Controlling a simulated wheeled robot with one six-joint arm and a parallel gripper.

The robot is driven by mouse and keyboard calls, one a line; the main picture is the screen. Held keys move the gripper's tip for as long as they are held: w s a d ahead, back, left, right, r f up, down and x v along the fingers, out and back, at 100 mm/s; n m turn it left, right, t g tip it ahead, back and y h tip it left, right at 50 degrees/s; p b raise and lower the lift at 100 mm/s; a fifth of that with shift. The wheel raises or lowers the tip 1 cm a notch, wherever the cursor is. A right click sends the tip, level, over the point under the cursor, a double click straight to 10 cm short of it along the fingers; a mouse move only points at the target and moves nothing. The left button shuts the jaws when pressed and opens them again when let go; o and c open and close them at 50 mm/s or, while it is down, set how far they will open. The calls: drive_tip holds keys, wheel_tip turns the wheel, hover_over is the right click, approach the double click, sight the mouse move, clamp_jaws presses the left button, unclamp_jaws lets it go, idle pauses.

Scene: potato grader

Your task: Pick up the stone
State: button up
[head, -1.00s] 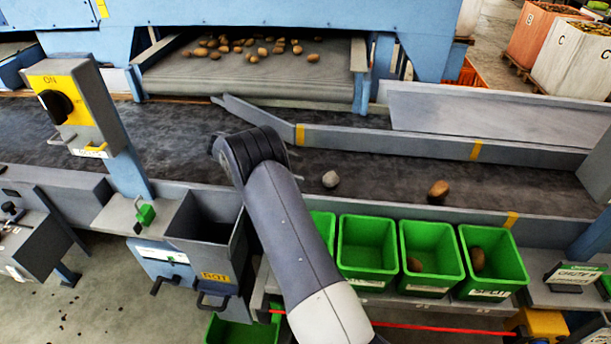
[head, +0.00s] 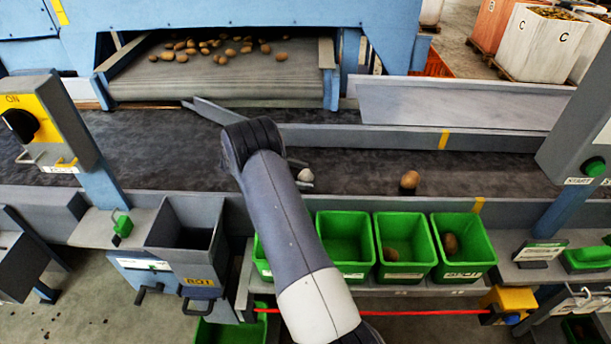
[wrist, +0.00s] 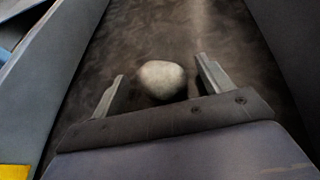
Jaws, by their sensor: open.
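The stone (wrist: 162,79) is pale grey and rounded. It lies on the dark belt (head: 470,172), and in the head view the stone (head: 305,175) shows just right of my arm. My gripper (wrist: 161,67) is open in the wrist view, with one finger to the left of the stone and one to the right. The stone sits between the fingers toward their tips, with gaps on both sides. I cannot tell the height of the fingers above the belt. In the head view my arm hides the gripper.
A brown potato (head: 409,181) lies on the belt to the right of the stone. Several green bins (head: 345,247) stand along the near side, two with a potato inside. A grey chute (head: 187,228) is left of my arm. A grey rail (head: 400,138) runs behind the stone.

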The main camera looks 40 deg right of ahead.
drive_tip(key=shift+c, duration=0.4)
drive_tip(key=c, duration=1)
drive_tip(key=shift+r, duration=0.15)
drive_tip(key=shift+c, duration=0.2)
